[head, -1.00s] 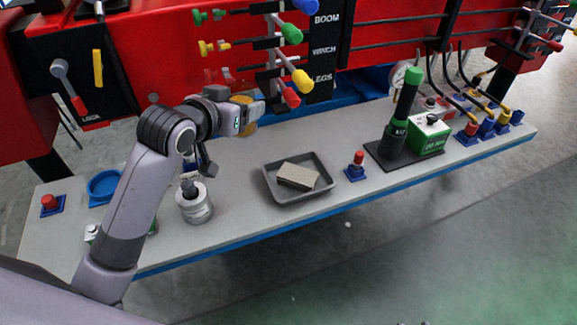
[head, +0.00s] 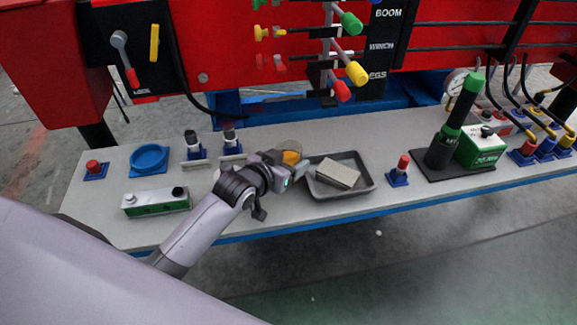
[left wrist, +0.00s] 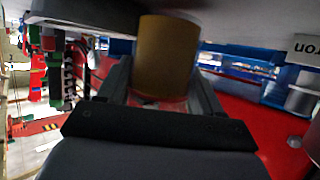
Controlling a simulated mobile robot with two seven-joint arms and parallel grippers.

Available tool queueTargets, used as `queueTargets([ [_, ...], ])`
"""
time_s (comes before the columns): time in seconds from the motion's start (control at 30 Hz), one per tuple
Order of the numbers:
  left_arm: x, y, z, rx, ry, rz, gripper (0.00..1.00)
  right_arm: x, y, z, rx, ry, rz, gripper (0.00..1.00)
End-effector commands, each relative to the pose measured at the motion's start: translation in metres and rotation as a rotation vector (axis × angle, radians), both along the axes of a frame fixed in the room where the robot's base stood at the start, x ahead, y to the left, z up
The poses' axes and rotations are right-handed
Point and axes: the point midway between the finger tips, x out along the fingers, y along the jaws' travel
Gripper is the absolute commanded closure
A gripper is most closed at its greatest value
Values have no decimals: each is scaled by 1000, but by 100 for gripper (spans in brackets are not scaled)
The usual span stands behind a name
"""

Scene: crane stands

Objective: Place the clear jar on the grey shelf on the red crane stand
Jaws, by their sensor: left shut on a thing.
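The clear jar (head: 290,153), with amber-brown contents, is in my left gripper (head: 283,168), low over the middle of the grey shelf (head: 110,208). The gripper is shut on it. In the left wrist view the jar (left wrist: 167,57) shows as a brown cylinder between the fingers, its far end close to a grey surface. I cannot tell whether it touches the shelf. The long grey shelf runs along the front of the red crane stand (head: 225,60). My right gripper is not in view.
Just right of the jar lies a dark tray (head: 318,193) with a pale block (head: 338,173). Two black-capped fittings (head: 192,143) (head: 229,138), a blue ring dish (head: 148,158) and a green-white box (head: 156,202) stand left. Coloured levers (head: 342,90) hang above. Bare shelf shows in front.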

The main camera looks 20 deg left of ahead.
Motion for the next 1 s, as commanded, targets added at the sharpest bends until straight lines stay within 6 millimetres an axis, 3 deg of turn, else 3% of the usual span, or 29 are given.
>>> queueTargets([
  [0.1,0,0,-13,0,-1,0,71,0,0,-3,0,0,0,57],
  [0.5,0,0,-17,0,-4,0,71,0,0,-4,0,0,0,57],
  [0.53,0,0,-17,1,-2,0,25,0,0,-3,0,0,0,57],
  [0.6,0,0,-17,0,-2,0,9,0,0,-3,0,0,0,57],
  [1.0,-4,1,-13,0,0,0,9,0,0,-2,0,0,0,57],
])
